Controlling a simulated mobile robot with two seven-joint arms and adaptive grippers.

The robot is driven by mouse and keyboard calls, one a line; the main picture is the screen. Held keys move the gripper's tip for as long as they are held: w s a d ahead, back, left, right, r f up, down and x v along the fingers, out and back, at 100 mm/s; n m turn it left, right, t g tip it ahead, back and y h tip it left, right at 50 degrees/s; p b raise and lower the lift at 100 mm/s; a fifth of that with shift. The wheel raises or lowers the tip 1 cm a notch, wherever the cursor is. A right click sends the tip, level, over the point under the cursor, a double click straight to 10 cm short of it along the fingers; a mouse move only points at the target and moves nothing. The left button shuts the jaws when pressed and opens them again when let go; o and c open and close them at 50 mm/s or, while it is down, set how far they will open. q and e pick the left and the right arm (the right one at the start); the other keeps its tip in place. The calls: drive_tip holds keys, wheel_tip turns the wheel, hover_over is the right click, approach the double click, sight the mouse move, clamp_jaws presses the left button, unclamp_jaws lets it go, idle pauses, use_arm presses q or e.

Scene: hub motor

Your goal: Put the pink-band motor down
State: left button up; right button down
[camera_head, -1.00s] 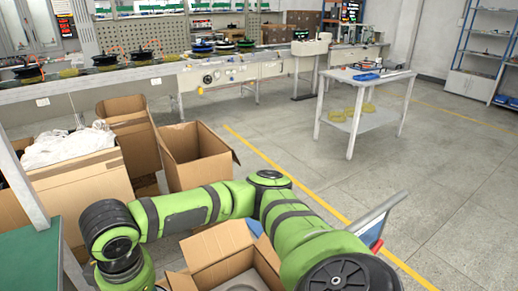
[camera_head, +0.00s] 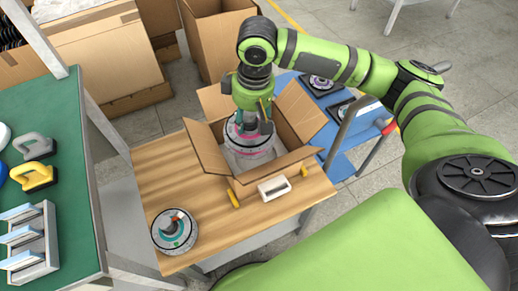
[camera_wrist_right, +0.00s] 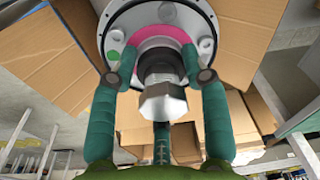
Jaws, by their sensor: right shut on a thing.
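The pink-band motor (camera_head: 246,139) is a grey disc with a pink ring, hanging under my right gripper (camera_head: 254,122). The gripper points down with its fingers closed around the motor's central shaft. In the right wrist view the motor (camera_wrist_right: 205,18) fills the top, its pink band around the shaft between my right gripper's fingers (camera_wrist_right: 160,75). The motor is within the opening of a cardboard box (camera_head: 212,152) with its flaps spread. A pale insert (camera_head: 250,160) shows below it; I cannot tell whether they touch. My left gripper is out of view.
The box stands on a wooden-topped table (camera_head: 160,185). Another motor with a teal band (camera_head: 175,232) lies at its front left corner. A blue cart (camera_head: 345,150) with dark parts is behind right; a green bench (camera_head: 60,180) is left.

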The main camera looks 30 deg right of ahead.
drive_tip(key=w+d+f+n+b, duration=0.1)
drive_tip(key=f, duration=0.1)
drive_tip(key=w+d+f+n, duration=0.1)
drive_tip(key=f, duration=0.1)
drive_tip(key=w+f+b, duration=0.1)
drive_tip(key=f, duration=0.1)
drive_tip(key=shift+w+d+f+n+b, duration=0.1)
drive_tip(key=shift+d+f+n+b, duration=0.2)
drive_tip(key=shift+d+f+n, duration=0.1)
drive_tip(key=shift+w+d+f+n, duration=0.2)
drive_tip(key=shift+d+f+n, duration=0.1)
drive_tip(key=shift+f, duration=0.35)
wheel_tip(320, 180, down, 9)
drive_tip(key=shift+r+b, duration=0.1)
drive_tip(key=shift+b, duration=0.55)
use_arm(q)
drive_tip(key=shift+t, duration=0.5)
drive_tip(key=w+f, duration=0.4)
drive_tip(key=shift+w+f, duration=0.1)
use_arm(e)
drive_tip(key=shift+f, duration=0.4)
drive_tip(key=shift+f, duration=0.1)
drive_tip(key=c, duration=0.6)
unclamp_jaws()
drive_tip(key=shift+s+f, duration=0.1)
drive_tip(key=shift+f, duration=0.05)
